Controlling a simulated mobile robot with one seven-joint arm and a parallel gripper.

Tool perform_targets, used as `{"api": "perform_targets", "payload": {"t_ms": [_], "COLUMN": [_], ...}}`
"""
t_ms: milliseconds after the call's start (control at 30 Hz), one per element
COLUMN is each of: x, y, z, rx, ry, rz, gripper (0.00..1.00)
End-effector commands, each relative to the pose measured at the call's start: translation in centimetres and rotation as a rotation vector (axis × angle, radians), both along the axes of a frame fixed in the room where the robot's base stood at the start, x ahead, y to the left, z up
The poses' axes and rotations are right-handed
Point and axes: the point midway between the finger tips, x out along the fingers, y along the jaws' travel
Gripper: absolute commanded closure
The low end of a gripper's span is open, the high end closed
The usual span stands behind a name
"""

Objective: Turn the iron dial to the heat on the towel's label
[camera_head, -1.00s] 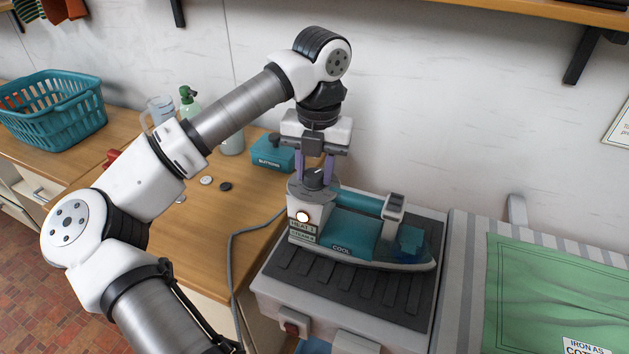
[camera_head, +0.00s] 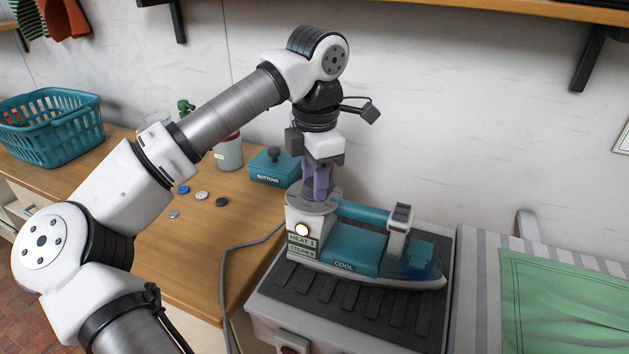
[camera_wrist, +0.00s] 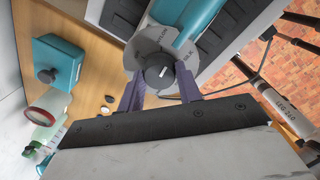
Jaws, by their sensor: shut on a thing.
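The teal and white iron (camera_head: 355,248) lies on a dark ribbed rest. Its front panel (camera_head: 302,242) reads HEAT 1, with a steam line below, and a lit round lamp above. COOL is written on its side. The dark dial (camera_wrist: 159,71) sits on a grey disc with words that look like NYLON and SILK; its white mark points up and right in the wrist view. My gripper (camera_head: 316,192) points down over the dial. Its purple fingers (camera_wrist: 160,88) are shut on the dial's sides. The green towel (camera_head: 560,300) lies at right; its label is out of view.
A blue BUTTONS box (camera_head: 274,167) and loose buttons (camera_head: 201,195) are on the wooden counter left of the iron. A teal basket (camera_head: 50,128) stands at far left. A grey cord (camera_head: 226,275) runs down beside the iron. The wall is close behind.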

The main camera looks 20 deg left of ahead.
Motion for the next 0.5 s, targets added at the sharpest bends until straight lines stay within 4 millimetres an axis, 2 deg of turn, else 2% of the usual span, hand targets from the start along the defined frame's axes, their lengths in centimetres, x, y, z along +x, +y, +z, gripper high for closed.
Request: {"api": "perform_targets", "payload": {"t_ms": [500], "x": [-0.01], "y": [0.05], "z": [-0.01], "rx": [-0.001], "ry": [-0.002], "rz": [-0.489], "gripper": [0.88]}}
